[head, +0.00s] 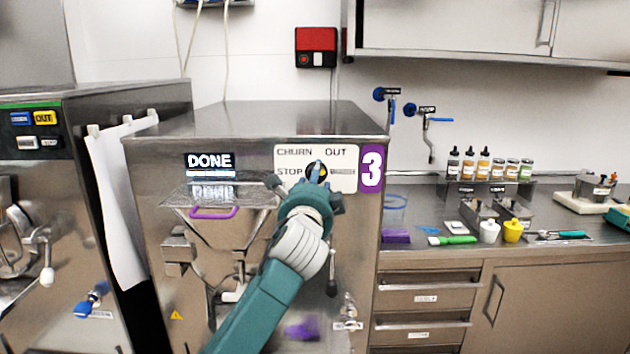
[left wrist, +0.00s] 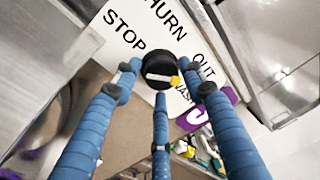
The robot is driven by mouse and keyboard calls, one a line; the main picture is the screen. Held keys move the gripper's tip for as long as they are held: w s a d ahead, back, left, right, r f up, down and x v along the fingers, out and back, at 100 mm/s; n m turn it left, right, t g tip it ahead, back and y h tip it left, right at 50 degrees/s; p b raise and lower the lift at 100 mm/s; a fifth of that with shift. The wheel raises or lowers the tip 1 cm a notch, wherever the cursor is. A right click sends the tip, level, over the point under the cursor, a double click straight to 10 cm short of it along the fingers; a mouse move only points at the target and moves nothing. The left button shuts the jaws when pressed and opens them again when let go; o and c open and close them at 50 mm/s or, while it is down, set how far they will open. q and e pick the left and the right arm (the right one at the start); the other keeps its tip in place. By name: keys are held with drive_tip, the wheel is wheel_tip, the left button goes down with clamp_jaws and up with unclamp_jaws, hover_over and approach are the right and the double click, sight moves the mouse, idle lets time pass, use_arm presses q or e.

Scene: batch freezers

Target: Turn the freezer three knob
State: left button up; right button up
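The freezer with the purple 3 label (head: 371,168) stands in the middle of the head view. Its white dial plate (head: 345,156) reads CHURN, OUT and STOP; the last word is partly hidden. The round black knob (left wrist: 158,72) has a white bar and a yellow mark on its right side, facing the WASH lettering. My left gripper (left wrist: 163,82) has its three blue fingers spread around the knob, with visible gaps at the left and right fingers. In the head view the gripper (head: 312,187) covers part of the knob and plate. My right gripper is not in view.
A DONE display (head: 210,161) and a clear hopper lid with a purple handle (head: 214,212) are left of the dial. Another freezer (head: 40,200) stands at the left. A counter (head: 590,243) with bottles and tools is at the right.

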use_arm(q)
drive_tip(key=shift+o, duration=0.4)
drive_tip(key=s+a, duration=0.1)
drive_tip(key=s, duration=1.1)
drive_tip(key=shift+f, duration=0.35)
drive_tip(key=shift+a+f, duration=0.1)
